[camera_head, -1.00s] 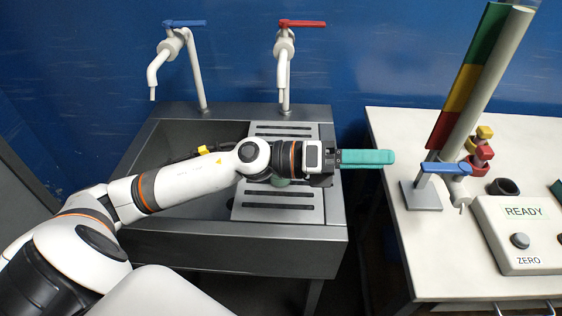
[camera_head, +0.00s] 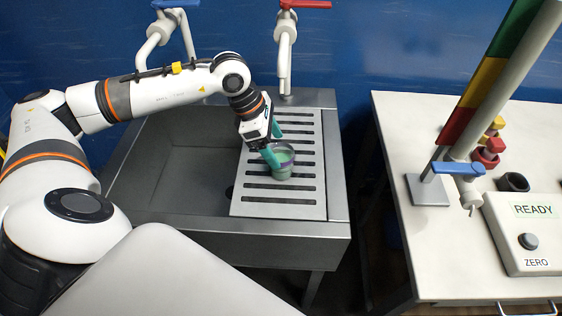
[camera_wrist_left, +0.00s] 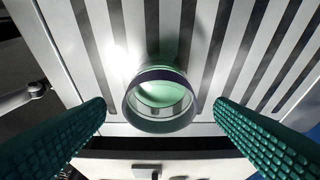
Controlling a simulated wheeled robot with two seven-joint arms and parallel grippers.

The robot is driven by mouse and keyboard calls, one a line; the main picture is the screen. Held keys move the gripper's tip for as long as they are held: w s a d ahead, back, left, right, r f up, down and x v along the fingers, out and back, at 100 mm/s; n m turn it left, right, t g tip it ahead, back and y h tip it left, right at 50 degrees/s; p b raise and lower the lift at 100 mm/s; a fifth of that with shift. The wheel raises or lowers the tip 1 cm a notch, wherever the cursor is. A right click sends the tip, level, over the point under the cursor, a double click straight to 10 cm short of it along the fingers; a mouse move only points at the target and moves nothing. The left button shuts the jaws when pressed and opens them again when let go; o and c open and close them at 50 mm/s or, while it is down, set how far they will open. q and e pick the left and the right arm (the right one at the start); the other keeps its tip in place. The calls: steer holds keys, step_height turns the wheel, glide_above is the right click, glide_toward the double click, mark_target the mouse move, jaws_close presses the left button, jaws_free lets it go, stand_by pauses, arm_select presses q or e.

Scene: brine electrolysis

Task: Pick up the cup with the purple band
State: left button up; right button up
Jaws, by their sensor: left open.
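The cup with the purple band (camera_head: 281,167) is a pale green cup with a dark purple ring near its rim. It stands on the slotted drainboard (camera_head: 306,200) of the sink. My left gripper (camera_head: 273,144) is at the cup, with its green fingers open and pointing down toward the board. In the left wrist view the cup (camera_wrist_left: 162,100) sits between the two spread fingers (camera_wrist_left: 160,118), with a gap on each side. My right gripper is in neither view.
The grey sink basin (camera_head: 175,165) lies left of the drainboard. A blue-handled tap and a red-handled tap (camera_head: 286,45) rise behind it. At the right, a white table (camera_head: 400,130) carries a stand with a coloured scale, a small dark cup (camera_head: 513,182) and a READY box (camera_head: 525,235).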

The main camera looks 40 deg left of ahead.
mark_target(284, 158)
arm_select(q)
steer(key=p+x, duration=0.1)
steer(key=x, duration=0.4)
steer(key=shift+w+d+f+p, duration=0.15)
steer(key=shift+d+f+p, duration=0.1)
steer(key=shift+f+p, duration=0.1)
steer(key=c, duration=1.2)
steer(key=shift+c, duration=0.3)
steer(key=shift+r, duration=0.15)
